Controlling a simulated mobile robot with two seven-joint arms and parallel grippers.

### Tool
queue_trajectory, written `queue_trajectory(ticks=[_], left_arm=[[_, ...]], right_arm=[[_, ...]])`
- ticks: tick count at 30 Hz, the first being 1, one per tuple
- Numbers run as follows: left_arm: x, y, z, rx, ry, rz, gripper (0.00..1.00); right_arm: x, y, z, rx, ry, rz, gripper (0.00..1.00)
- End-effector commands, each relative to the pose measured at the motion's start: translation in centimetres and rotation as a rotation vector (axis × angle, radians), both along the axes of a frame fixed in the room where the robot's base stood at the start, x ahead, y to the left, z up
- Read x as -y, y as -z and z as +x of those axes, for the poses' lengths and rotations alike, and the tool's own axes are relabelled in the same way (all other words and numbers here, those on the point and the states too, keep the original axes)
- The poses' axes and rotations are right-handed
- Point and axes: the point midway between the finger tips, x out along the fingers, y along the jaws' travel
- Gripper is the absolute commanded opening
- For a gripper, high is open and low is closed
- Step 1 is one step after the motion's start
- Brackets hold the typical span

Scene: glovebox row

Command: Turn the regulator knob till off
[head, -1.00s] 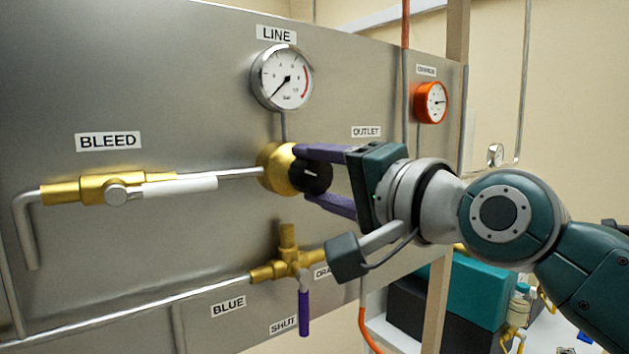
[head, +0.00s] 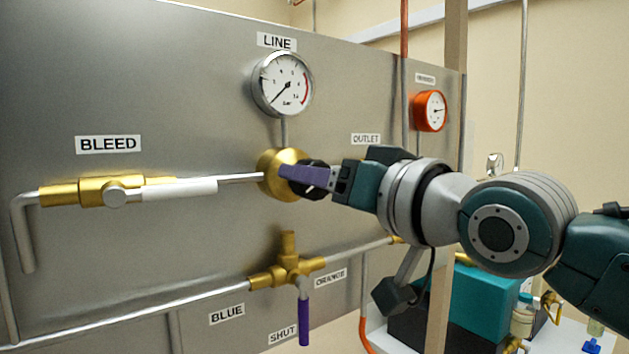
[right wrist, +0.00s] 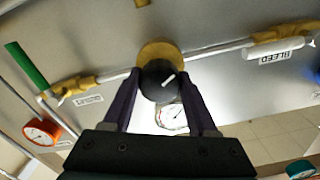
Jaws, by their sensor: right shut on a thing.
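The regulator is a brass body (head: 268,176) on the steel panel, with a black knob (head: 313,190) on its front that bears a white pointer line. My right gripper (head: 300,176) reaches in from the right and is shut on the knob, its purple fingers on either side of it. In the right wrist view the knob (right wrist: 158,82) sits between the two fingertips, its white line slanting. The line gauge (head: 283,84) above has its needle at lower left. My left gripper is not in view.
A bleed valve with a white handle (head: 180,190) is at left. A brass valve (head: 288,270) with a purple lever (head: 304,322) sits below, by the SHUT label. An orange gauge (head: 430,111) is at right. A teal box (head: 480,298) stands behind my right arm.

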Motion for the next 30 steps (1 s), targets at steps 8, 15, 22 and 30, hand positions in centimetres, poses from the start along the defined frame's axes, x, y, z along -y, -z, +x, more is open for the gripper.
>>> queue_trajectory(ticks=[8,15,22,30], left_arm=[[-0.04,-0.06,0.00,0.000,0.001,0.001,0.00],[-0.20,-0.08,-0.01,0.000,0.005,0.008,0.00],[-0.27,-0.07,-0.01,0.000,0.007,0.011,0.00],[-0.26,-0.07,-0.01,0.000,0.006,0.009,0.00]], right_arm=[[0.03,-0.05,0.01,0.100,0.000,-0.136,0.03],[-0.02,-0.05,0.00,0.142,0.000,-0.194,0.03],[-0.02,-0.06,0.00,0.155,0.000,-0.211,0.03],[-0.01,-0.07,-0.01,0.156,-0.001,-0.212,0.03]])
